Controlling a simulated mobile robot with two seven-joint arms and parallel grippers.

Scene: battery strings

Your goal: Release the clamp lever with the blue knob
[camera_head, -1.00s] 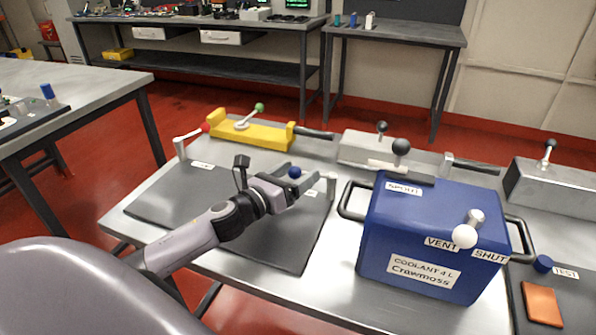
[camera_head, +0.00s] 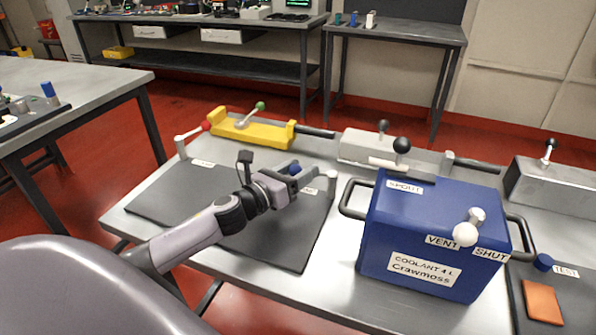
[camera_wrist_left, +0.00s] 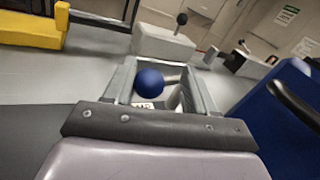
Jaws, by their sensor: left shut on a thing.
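The blue knob (camera_head: 294,168) of the clamp lever shows at my left gripper (camera_head: 297,182), over the dark mat (camera_head: 180,200). In the left wrist view the blue knob (camera_wrist_left: 148,81) sits between the two fingers (camera_wrist_left: 158,90) of my left gripper, which is shut on the lever. Most of the lever below the knob is hidden by the fingers. A pale post (camera_head: 331,181) stands just right of the gripper, by a small white label partly hidden. My right gripper is not in view.
A blue coolant box (camera_head: 375,235) with black handles stands close on the right. A yellow clamp (camera_head: 262,133) with a green knob and a red-knobbed lever (camera_head: 192,135) are behind and left. A grey block (camera_head: 360,146) with black knobs is behind. The mat's front is clear.

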